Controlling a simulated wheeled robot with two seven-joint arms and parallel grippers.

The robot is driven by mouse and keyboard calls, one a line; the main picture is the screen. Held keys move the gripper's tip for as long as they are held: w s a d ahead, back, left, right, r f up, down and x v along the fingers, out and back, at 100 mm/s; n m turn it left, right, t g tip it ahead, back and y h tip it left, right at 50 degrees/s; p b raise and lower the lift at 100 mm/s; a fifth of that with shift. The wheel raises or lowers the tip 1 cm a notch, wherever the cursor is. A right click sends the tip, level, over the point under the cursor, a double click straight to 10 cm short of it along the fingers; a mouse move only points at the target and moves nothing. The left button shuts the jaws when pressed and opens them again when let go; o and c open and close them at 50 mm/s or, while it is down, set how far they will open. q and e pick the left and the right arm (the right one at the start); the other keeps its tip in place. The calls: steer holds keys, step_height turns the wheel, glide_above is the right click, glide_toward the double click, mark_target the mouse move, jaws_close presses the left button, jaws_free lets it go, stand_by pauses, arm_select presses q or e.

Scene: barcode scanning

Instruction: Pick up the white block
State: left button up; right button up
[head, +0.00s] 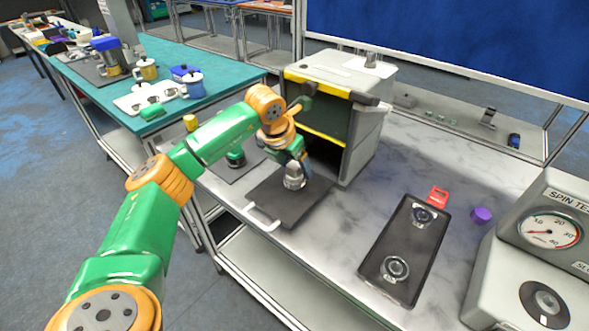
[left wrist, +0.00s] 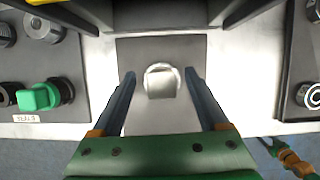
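A pale, roundish block with a flat light-grey face (left wrist: 161,83), the likeliest white block, sits on a dark tray (left wrist: 160,45) in the left wrist view. In the head view it shows as a silvery-white piece (head: 294,180) on the dark tray (head: 270,200), just below my left gripper (head: 292,165). In the left wrist view my left gripper (left wrist: 161,80) is open, with one finger on each side of the block and a visible gap on both sides. My right gripper does not show in either view.
A grey box with yellow edging and an open front (head: 335,100) stands right behind the tray. A black plate with round metal fittings (head: 411,245), a purple piece (head: 481,215) and a gauge machine (head: 545,240) are to the right. A green piece (head: 236,158) lies left.

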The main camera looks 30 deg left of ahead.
arm_select(q)
steer(key=shift+d, duration=0.1)
jaws_close()
steer(key=shift+r, duration=0.1)
